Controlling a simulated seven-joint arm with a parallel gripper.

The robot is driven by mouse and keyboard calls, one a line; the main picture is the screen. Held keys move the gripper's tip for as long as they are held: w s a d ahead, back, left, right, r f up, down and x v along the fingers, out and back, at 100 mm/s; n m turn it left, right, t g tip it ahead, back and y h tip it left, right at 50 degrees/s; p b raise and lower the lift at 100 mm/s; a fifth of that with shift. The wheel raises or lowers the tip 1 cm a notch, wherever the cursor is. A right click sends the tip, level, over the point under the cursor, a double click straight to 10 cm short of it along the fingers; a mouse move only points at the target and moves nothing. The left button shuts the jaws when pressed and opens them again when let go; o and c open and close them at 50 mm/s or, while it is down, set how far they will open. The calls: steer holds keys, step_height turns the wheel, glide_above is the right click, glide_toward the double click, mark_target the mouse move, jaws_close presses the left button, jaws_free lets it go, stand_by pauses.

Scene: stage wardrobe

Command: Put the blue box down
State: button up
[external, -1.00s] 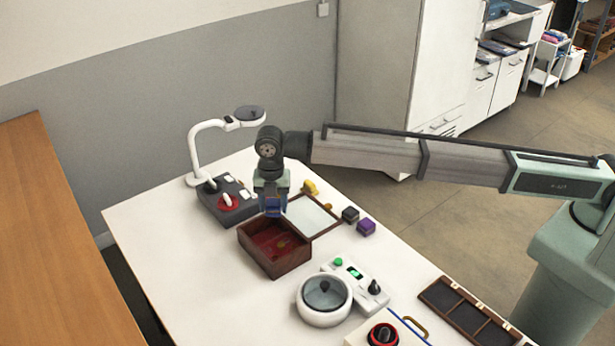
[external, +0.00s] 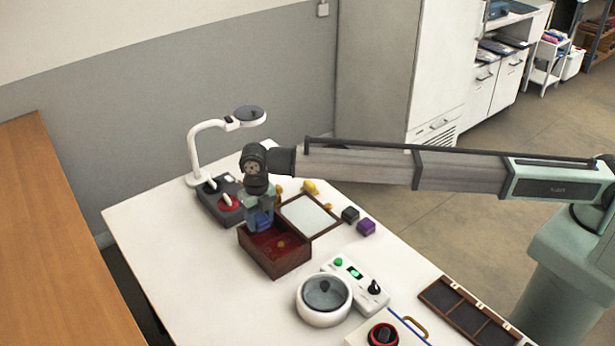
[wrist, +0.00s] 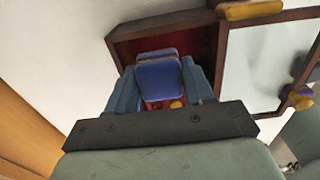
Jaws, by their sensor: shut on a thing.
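My gripper (external: 259,221) is shut on the blue box (external: 265,221), which also shows between the fingers in the wrist view (wrist: 159,78). The gripper points down over the back left part of a brown wooden box (external: 279,269) with a red inside and its lid open. The blue box is at or just above the wooden box's rim; I cannot tell whether it touches anything. A small yellow-orange thing (external: 281,244) lies inside the wooden box, and part of it shows below the blue box in the wrist view (wrist: 176,104).
A white lamp (external: 194,150) on a dark base stands close behind left. A round white pot (external: 324,315) stands in front. The table's left front is clear.

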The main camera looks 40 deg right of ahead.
mark_target(262, 241)
steer(key=shift+f, duration=3.15)
steer(key=o, duration=0.7)
steer(key=shift+f, duration=0.1)
steer(key=shift+o, duration=0.2)
step_height(262, 241, up, 12)
steer(key=shift+r, duration=0.15)
